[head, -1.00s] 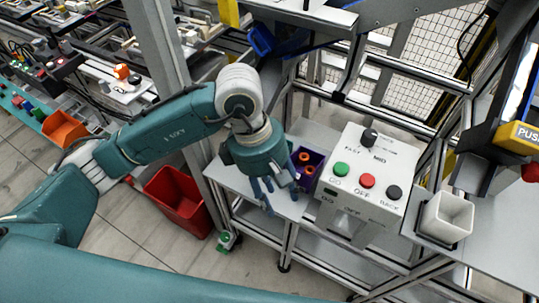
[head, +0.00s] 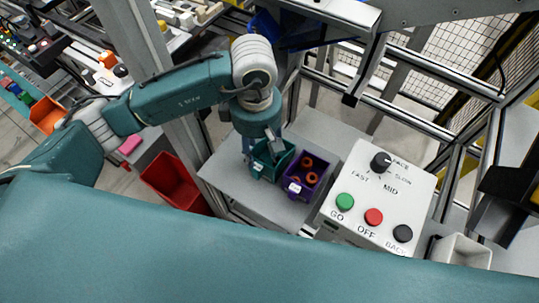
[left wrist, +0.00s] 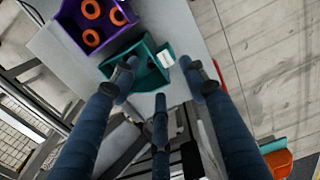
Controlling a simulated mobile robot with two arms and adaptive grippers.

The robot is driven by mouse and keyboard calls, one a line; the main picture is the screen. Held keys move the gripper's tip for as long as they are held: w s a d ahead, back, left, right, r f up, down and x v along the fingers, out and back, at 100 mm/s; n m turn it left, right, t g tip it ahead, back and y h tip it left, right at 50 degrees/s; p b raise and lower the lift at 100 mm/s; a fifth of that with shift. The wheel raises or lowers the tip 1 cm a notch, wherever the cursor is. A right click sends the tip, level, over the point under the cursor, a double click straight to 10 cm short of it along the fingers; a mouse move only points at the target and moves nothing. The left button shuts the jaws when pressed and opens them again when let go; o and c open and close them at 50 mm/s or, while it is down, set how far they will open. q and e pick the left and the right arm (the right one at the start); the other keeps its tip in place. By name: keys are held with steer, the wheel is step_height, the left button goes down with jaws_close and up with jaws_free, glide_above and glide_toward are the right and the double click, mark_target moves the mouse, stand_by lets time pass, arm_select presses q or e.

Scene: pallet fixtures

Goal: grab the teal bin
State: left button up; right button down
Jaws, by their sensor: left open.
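The small teal bin (head: 267,173), with a white label on its front, stands on the grey shelf left of a purple bin. My left gripper (head: 262,146) hangs over it from above with its fingers spread. In the left wrist view the teal bin (left wrist: 149,73) lies between my open left fingers (left wrist: 162,76), one on either side and a third below. I cannot tell whether any finger touches it. The inside that shows looks empty. The gripper hides part of the bin in the head view. My right gripper is not in view.
The purple bin (head: 307,176) holding orange rings stands close beside the teal one. A white control box (head: 377,200) with coloured buttons is to the right. A red bin (head: 174,184) stands lower, left of the shelf (head: 228,172). A metal post (head: 150,70) rises behind my arm.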

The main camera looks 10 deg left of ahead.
mark_target(259, 164)
arm_select(q)
steer(key=shift+s+f, duration=0.15)
steer(key=shift+f, duration=0.55)
steer(key=shift+f+p, duration=0.3)
steer(key=shift+f, duration=0.05)
step_height(259, 164, down, 5)
steer(key=shift+r+p, duration=0.2)
steer(key=shift+p, duration=0.5)
steer(key=shift+w, duration=0.2)
steer(key=c, duration=1.1)
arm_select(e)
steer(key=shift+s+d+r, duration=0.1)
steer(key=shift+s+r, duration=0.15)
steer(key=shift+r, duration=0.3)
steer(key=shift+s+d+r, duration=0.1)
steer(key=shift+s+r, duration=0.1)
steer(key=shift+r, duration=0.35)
arm_select(q)
steer(key=shift+r, duration=0.1)
